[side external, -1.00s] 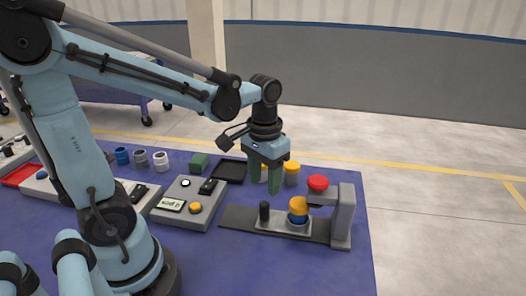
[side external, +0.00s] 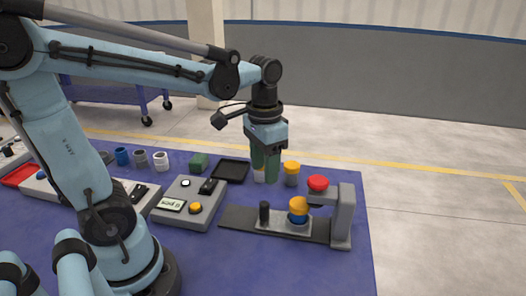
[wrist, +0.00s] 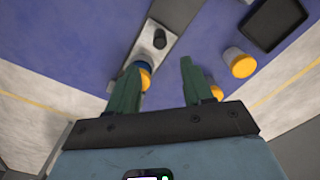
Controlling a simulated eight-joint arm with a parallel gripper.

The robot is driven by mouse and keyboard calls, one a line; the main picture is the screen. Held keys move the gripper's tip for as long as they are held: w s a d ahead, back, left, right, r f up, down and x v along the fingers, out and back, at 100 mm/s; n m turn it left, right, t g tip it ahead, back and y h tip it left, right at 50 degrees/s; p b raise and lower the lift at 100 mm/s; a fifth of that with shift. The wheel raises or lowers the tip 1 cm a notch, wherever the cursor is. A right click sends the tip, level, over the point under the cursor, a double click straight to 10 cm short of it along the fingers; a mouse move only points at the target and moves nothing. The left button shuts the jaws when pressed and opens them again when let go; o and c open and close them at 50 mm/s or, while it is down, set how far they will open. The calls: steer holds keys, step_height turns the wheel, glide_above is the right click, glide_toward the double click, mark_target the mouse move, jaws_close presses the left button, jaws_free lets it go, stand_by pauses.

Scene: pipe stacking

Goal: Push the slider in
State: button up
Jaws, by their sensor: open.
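The slider (side external: 272,226) is a light grey plate on a dark base (side external: 237,216), with a black upright knob (side external: 264,212) at its left end. A blue piece with a yellow piece (side external: 299,205) on top stands at its right end, beside the grey press post (side external: 343,215) and near its arm with the red button (side external: 318,183). My gripper (side external: 265,180) is open and empty, raised beyond the slider and apart from the knob. In the wrist view, the slider plate (wrist: 147,48) and knob (wrist: 159,38) lie ahead of the green fingers (wrist: 160,65); the left finger partly hides the blue and yellow stack.
A yellow-topped cylinder (side external: 291,173) stands just right of my gripper; another is partly hidden behind the fingers. A black tray (side external: 231,171), a green block (side external: 199,163) and a grey control box (side external: 188,205) lie to the left. The blue table is clear in front.

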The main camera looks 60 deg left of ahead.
mark_target(264, 203)
steer(key=shift+f+m, duration=1.05)
steer(key=shift+f, duration=0.95)
steer(key=shift+f+m, duration=1)
steer(key=shift+f, duration=1.05)
steer(key=shift+f+m, duration=1.05)
steer(key=shift+f, duration=0.95)
jaws_close()
